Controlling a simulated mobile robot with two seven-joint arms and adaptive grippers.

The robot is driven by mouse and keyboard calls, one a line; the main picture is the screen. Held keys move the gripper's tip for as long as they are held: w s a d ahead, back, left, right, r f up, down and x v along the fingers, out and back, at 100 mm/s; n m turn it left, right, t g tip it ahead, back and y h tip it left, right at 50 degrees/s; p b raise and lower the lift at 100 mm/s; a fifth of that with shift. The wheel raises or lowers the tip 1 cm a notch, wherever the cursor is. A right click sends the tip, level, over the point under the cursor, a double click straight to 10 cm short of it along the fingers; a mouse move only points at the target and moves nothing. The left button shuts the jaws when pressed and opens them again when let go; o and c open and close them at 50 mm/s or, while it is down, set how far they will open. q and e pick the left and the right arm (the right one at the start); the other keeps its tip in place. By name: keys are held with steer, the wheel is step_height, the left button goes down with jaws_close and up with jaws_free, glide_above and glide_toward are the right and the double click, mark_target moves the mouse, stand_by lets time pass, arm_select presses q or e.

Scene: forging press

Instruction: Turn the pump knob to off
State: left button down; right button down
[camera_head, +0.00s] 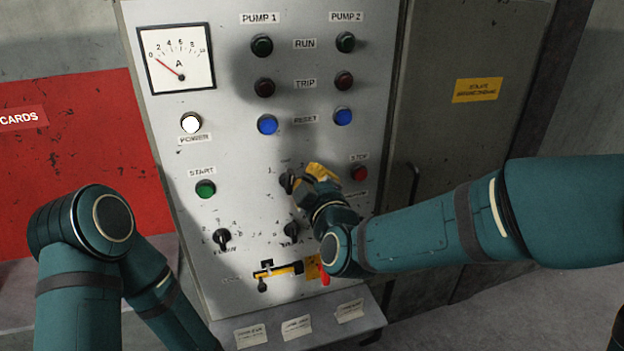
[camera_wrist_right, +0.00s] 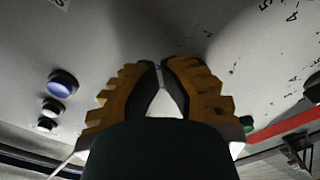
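A small black rotary knob (camera_head: 287,181) with a "1" at its upper left sits mid-panel; its full label is too blurred to read, but it appears to be the pump knob. My right gripper (camera_head: 308,178) is at this knob from the right, its yellow-and-black fingers partly covering it and its markings. In the right wrist view, the fingertips (camera_wrist_right: 160,70) are nearly together, with only a thin sliver between them. Whether the knob is pinched there is hidden. The knob's exact pointing direction is unclear. My left arm shows at lower left, its gripper out of view.
The grey panel (camera_head: 225,100) carries a green start button (camera_head: 205,189), a red stop button (camera_head: 360,173), and two lower knobs (camera_head: 222,236) (camera_head: 291,230). A shelf (camera_head: 310,325) juts out at the bottom.

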steer(key=shift+s+a+r, duration=0.1)
steer(key=shift+a, duration=0.2)
stand_by(0.7)
steer(key=shift+d, duration=0.1)
steer(key=shift+d+b, duration=0.25)
steer(key=shift+b, duration=0.15)
steer(key=v, duration=0.8)
steer(key=shift+d, duration=0.15)
